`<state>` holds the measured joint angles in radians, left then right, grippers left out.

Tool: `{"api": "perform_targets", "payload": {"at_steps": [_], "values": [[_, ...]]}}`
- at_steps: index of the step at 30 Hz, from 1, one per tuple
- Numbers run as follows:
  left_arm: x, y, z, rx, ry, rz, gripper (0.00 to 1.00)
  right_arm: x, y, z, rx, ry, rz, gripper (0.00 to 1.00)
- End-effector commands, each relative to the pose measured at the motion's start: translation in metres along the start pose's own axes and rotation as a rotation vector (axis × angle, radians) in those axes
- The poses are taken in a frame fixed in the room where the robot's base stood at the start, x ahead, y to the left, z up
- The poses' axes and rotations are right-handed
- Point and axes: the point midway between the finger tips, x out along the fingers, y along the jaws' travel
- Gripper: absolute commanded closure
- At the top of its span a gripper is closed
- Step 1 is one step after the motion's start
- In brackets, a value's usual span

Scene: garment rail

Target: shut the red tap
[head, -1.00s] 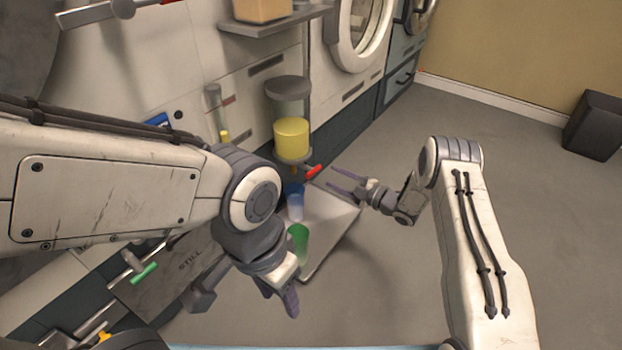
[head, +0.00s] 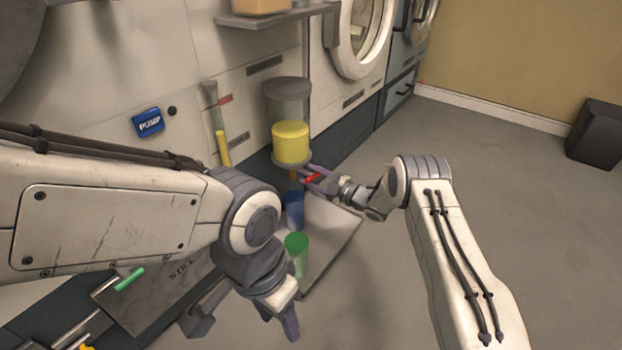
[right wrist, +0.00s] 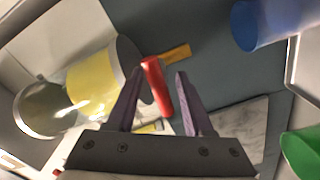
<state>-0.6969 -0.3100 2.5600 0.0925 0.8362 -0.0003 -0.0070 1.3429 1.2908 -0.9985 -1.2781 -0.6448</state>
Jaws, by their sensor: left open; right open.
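The red tap handle (head: 313,177) sticks out below the clear tank of yellow liquid (head: 290,143). My right gripper (head: 306,174) is open at the handle, one finger on each side. In the right wrist view the red handle (right wrist: 157,86) stands slightly tilted between my two spread fingers (right wrist: 158,75), with a gap to the right finger; whether the left finger touches it I cannot tell. The orange spout (right wrist: 174,54) shows just beyond it. My left gripper (head: 245,318) is open and empty, low in front of the machines.
A blue cup (head: 293,208) is below the tap and a green cup (head: 297,243) nearer, both at the grey tray (head: 335,228). A blue pump sign (head: 148,122) and a gauge with yellow liquid (head: 222,148) are on the wall. Open floor lies to the right.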

Motion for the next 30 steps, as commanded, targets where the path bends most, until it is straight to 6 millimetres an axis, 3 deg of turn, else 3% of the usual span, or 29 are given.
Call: {"api": "perform_targets", "payload": {"at_steps": [5,9,30], "values": [[-0.0005,0.0,0.0,0.0,0.0,0.0,0.5,-0.0001,0.0005,-0.0002,0.0,0.0,0.0,0.48],[-0.0004,0.0,-0.0001,0.0,0.0,0.0,0.5,-0.0003,0.0004,-0.0001,0.0,0.0,0.0,1.0],[-0.0003,0.0,0.0,0.0,0.0,0.0,0.5,-0.0008,-0.0009,0.0,0.002,0.0,-0.001,1.0]]}}
